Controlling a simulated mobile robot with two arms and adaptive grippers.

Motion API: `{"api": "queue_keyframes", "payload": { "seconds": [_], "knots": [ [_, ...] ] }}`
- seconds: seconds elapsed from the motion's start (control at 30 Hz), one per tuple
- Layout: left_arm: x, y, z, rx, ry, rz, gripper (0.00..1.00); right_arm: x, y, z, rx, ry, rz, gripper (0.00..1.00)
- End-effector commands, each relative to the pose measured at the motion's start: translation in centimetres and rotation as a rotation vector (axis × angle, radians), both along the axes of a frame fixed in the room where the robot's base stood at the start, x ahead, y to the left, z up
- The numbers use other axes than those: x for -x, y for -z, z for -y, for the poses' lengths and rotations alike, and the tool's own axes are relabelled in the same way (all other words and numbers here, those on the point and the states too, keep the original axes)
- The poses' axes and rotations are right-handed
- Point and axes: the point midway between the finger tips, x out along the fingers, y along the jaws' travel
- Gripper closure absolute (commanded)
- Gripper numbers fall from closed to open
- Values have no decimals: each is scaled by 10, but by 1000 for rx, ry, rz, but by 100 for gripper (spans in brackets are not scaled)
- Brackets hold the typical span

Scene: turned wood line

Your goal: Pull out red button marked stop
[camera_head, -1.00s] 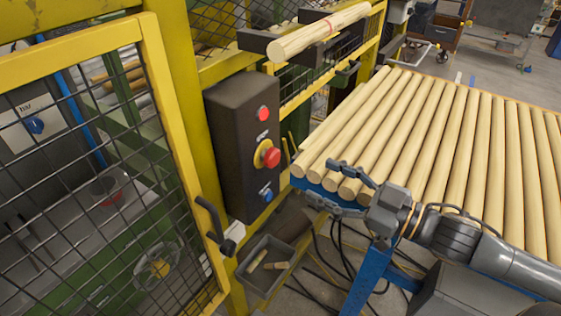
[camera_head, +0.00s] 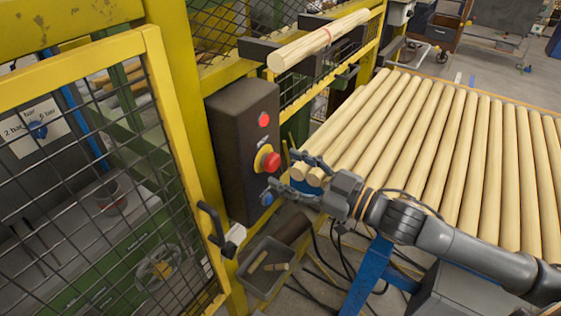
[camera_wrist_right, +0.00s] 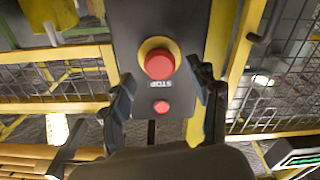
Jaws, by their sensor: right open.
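A dark control box (camera_head: 228,150) is on the yellow post. On its face is a large red mushroom button (camera_head: 271,162) with a yellow collar; it also shows in the right wrist view (camera_wrist_right: 159,65). A smaller red button (camera_head: 264,120) is above it, with the label STOP (camera_wrist_right: 170,83) between the two. A blue button (camera_head: 267,198) is below. My right gripper (camera_head: 285,176) is open, its fingers pointing at the box face just in front of the mushroom button. In the wrist view, the mushroom button appears between the spread fingertips (camera_wrist_right: 160,76), apart from both. My left gripper is out of view.
A bed of wooden rods (camera_head: 440,160) lies right of the box, behind and beside my right gripper. A rod (camera_head: 320,38) rests on brackets above. A yellow mesh door (camera_head: 160,120) with a black handle (camera_head: 212,220) stands left. A grey bin (camera_head: 267,266) is below.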

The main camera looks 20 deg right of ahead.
Motion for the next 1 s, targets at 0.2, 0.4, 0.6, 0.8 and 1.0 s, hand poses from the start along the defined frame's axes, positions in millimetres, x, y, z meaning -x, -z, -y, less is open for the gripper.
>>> {"api": "queue_keyframes", "payload": {
  "seconds": [0.2, 0.4, 0.6, 0.8, 1.0],
  "knots": [
    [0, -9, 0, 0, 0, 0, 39, -16, -2, -11, -2, 2, 2, 39],
    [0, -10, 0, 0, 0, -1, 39, -21, 0, -16, 0, 1, -1, 39],
    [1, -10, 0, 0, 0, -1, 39, -21, 1, -16, 0, 1, -1, 39],
    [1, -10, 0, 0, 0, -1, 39, -21, 0, -16, 0, 1, -1, 70],
    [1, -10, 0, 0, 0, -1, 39, -21, 0, -16, -1, 1, 0, 100]
  ]
}}
